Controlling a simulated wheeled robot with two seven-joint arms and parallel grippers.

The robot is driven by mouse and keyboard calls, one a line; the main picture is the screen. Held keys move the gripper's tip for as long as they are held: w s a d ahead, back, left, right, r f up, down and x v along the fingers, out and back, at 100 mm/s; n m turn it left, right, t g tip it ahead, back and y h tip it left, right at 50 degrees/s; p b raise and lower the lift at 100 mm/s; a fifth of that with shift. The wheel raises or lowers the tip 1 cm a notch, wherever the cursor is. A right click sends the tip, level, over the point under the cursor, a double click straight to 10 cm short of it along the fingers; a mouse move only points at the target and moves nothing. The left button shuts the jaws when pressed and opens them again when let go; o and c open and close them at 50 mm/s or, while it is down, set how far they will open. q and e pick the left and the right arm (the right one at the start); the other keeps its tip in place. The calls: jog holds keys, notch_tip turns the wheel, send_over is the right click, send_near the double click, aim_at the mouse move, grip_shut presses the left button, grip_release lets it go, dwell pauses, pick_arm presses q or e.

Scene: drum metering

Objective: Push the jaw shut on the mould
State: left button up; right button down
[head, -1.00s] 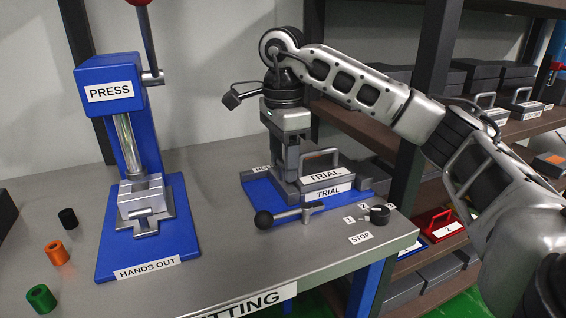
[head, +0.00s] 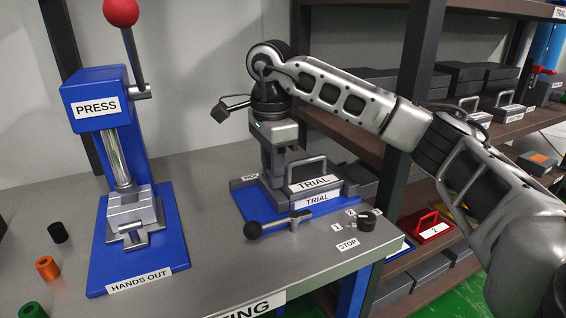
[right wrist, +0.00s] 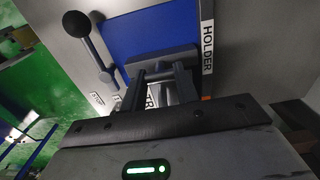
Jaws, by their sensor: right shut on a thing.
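The mould (head: 325,186) is a grey block with an arched handle and TRIAL labels. It sits on the blue base of the holder (head: 243,203) on the bench. My right gripper (head: 274,180) points down at the left of the mould, shut on the holder's grey jaw (right wrist: 160,62). The hold is partly hidden by the fingers and the gripper's body. In the right wrist view, the jaw lies across the blue base, near the HOLDER label; part of a TRIAL label shows below it. I cannot tell if the jaw touches the mould. My left gripper is out of view.
A ball-ended lever (head: 275,225) lies at the holder's front, beside a dark round knob (head: 367,221) and a STOP label. A blue press (head: 100,100) stands at the left, with small black, orange and green cylinders beside it. Shelves (head: 460,135) stand at the right.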

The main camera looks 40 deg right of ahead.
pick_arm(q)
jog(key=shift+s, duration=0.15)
pick_arm(e)
jog(key=c, duration=1.1)
grip_release()
pick_arm(q)
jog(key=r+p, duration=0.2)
jog(key=p, duration=0.3)
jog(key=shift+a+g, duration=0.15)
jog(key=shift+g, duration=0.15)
pick_arm(e)
notch_tip(320, 180, up, 16)
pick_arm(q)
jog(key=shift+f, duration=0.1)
pick_arm(e)
jog(key=shift+f, duration=0.1)
